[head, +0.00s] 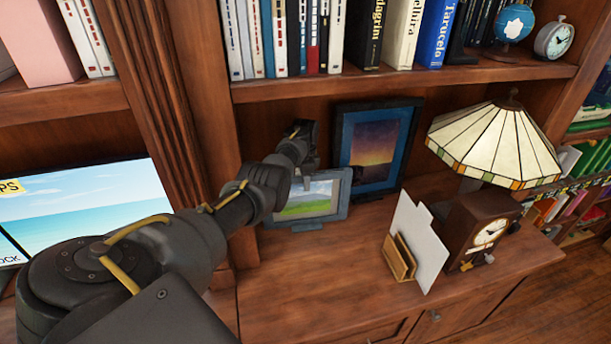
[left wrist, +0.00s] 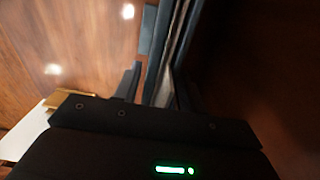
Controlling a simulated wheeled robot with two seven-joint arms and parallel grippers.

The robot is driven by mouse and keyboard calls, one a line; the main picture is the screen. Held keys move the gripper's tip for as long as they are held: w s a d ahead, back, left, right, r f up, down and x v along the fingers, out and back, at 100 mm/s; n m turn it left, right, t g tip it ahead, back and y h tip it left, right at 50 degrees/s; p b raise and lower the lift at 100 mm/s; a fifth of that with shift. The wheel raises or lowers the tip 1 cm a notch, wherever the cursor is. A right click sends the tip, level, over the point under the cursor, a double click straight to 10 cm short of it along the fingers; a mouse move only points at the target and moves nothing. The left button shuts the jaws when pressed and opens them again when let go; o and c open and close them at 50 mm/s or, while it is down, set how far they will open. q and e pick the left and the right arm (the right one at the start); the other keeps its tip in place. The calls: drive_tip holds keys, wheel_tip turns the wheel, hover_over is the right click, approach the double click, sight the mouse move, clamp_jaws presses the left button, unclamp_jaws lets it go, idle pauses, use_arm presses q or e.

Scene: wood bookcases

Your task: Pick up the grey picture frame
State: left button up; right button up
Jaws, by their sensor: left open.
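The grey picture frame (head: 322,199) with a green landscape stands upright on the wooden cabinet top, in front of a larger dark blue frame. My left gripper (head: 309,164) is open just above and behind its top edge. My forearm and hand hide its upper left part. In the left wrist view, upright frame edges (left wrist: 152,40) run close to the gripper (left wrist: 160,88). I cannot tell whether the fingers touch the grey frame or straddle it. My right gripper is not in view.
The dark blue frame (head: 346,140) with a sunset picture stands close behind. A letter holder (head: 400,259) with white cards, a wooden clock (head: 470,222) and a stained-glass lamp (head: 495,143) stand to the right. A shelf edge (head: 270,91) with books overhangs.

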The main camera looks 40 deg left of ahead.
use_arm(q)
clamp_jaws()
idle(1.4)
